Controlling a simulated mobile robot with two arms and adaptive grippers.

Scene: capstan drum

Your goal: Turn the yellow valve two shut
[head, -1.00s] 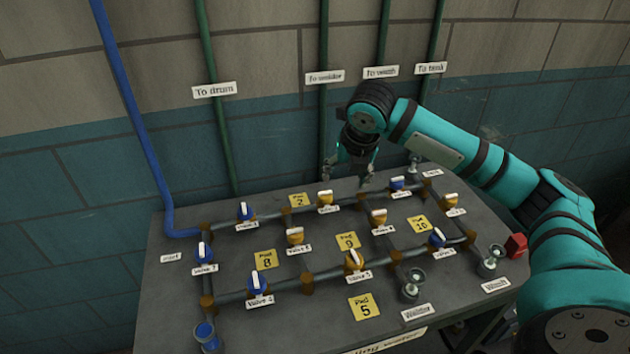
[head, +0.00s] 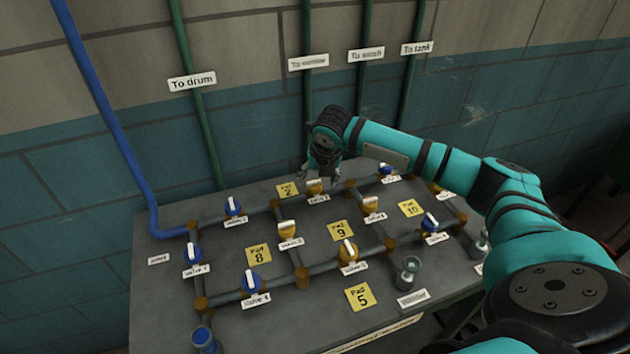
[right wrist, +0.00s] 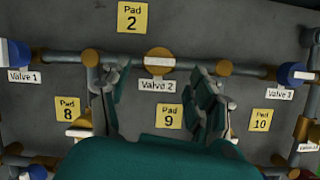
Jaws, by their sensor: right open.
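Yellow valve two (head: 315,187) sits on the back pipe run of the table, below the yellow Pad 2 plate (head: 287,189). In the right wrist view the valve (right wrist: 159,54) shows a white bar handle lying in line with the pipe, above its "Valve 2" label (right wrist: 157,86). My right gripper (head: 319,177) hangs over this valve. In the right wrist view its two fingers (right wrist: 160,76) are spread, one on each side of the valve's label and handle, with nothing between them gripped. Contact with the handle cannot be seen. My left gripper is not in view.
Blue valve 1 (head: 233,207) is left on the same pipe, and a blue valve (head: 386,170) is right. Other yellow valves (head: 287,231) (head: 370,207) stand nearer the front. A glass fitting (head: 408,270) stands at the front. The wall with vertical pipes is behind.

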